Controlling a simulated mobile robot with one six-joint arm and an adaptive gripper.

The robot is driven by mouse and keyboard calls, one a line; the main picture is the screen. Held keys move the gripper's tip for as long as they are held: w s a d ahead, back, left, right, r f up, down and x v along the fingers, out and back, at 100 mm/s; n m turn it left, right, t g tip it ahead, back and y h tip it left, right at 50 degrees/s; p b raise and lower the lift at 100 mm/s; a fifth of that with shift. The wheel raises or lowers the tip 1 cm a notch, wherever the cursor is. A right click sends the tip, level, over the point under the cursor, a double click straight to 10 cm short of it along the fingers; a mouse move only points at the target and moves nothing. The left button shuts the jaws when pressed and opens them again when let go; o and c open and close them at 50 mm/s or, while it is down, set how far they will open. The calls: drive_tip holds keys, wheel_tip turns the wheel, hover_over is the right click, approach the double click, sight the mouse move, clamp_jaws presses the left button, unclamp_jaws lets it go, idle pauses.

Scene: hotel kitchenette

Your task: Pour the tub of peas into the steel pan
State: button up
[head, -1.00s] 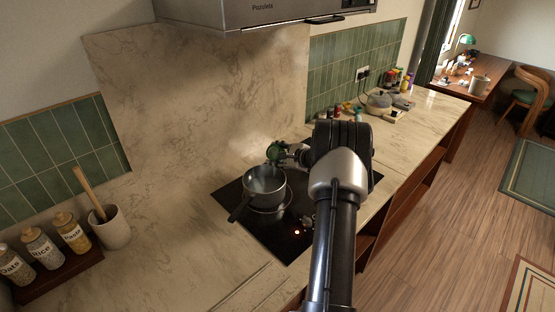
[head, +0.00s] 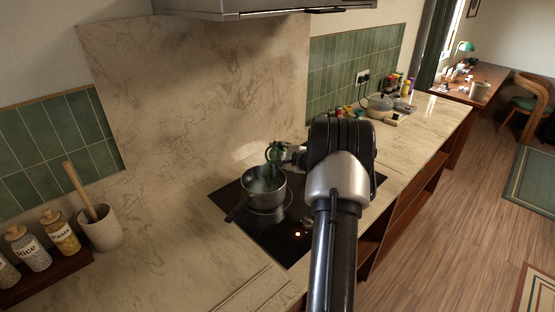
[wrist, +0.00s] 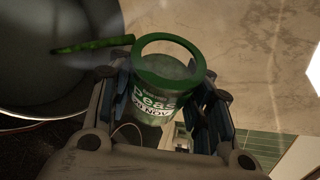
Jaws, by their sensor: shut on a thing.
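The steel pan (head: 263,190) stands on the black hob, its dark handle toward the front left. My gripper (head: 288,154) is beside and above the pan's far right rim, shut on the tub of peas (head: 275,151). In the wrist view, the tub (wrist: 158,97) has a green rim and a "Peas" label, and sits between both fingers. The tub is tipped toward the pan. A thin green streak, seemingly falling peas (wrist: 92,45), runs from its rim over the pan (wrist: 40,70). How much is left in the tub cannot be told.
The black hob (head: 290,238) has a small lit orange spot. A utensil pot (head: 101,229) and labelled jars (head: 62,236) stand at the left. Small bottles and a kettle (head: 379,105) are further along the counter. A range hood (head: 255,9) hangs above.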

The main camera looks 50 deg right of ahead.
sight(274, 157)
drive_tip(key=shift+a+f+n+h+b, duration=0.1)
drive_tip(key=shift+f+n+h+b, duration=0.2)
drive_tip(key=shift+b, duration=1.35)
drive_tip(key=shift+r+n+h+b, duration=0.1)
drive_tip(key=shift+n+b, duration=0.3)
drive_tip(key=shift+b, duration=1.2)
drive_tip(key=shift+f, duration=0.1)
drive_tip(key=shift+a+f+n+h+b, duration=0.15)
drive_tip(key=shift+n+h+b, duration=0.3)
drive_tip(key=shift+b, duration=0.35)
drive_tip(key=shift+n+t, duration=0.3)
drive_tip(key=shift+n, duration=0.05)
drive_tip(key=n+h, duration=0.1)
drive_tip(key=a+r+n+t, duration=0.1)
drive_tip(key=shift+r+n+h, duration=0.15)
drive_tip(key=shift+n+h, duration=0.15)
drive_tip(key=shift+h, duration=0.05)
drive_tip(key=n, duration=0.2)
drive_tip(key=a+r+n+t+h, duration=0.1)
drive_tip(key=shift+a+n, duration=0.2)
drive_tip(key=shift+n, duration=0.2)
